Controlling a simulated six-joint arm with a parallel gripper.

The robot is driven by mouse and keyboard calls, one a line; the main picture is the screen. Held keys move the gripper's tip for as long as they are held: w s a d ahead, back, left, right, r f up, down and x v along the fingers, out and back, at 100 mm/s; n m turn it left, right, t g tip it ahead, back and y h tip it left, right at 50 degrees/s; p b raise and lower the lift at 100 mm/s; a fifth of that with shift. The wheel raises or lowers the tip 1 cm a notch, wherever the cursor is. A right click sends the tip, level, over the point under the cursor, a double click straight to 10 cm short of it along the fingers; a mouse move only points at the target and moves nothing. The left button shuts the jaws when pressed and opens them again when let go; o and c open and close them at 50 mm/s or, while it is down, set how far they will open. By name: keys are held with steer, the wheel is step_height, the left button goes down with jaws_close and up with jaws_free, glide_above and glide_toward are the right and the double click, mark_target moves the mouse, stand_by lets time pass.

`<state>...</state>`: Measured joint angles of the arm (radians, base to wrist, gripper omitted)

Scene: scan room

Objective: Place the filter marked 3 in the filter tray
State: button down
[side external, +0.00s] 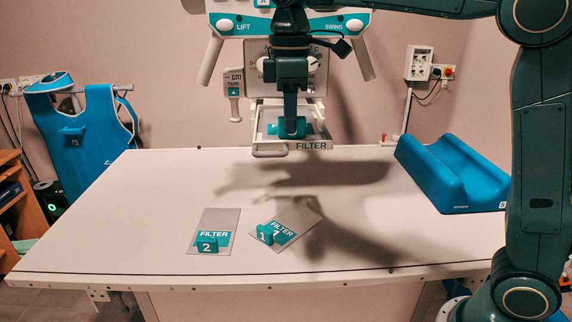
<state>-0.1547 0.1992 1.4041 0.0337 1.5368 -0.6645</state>
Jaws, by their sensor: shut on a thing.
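The pale filter tray (270,152), with FILTER on its front, juts out below the machine head over the far part of the table. My gripper (291,129) points down at the tray and is shut on a filter with a teal label part (272,129). The filter lies within the tray's outline; whether it rests on the tray floor I cannot tell. Its number is hidden by my gripper. The filter marked 2 (207,244) and the filter marked 1 (265,233) lie on the table in front, each a grey plate with a teal handle.
The machine head (290,22) with LIFT and SWING handles hangs above and around my gripper. A blue cushion (452,172) lies on the table's right. The white table (120,235) is clear at left and centre right. A blue apron (85,125) hangs behind left.

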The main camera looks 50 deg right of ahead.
steer(key=shift+f, duration=0.1)
steer(key=c, duration=1.4)
jaws_free()
step_height(320, 180, up, 12)
steer(key=shift+s, duration=0.1)
stand_by(0.4)
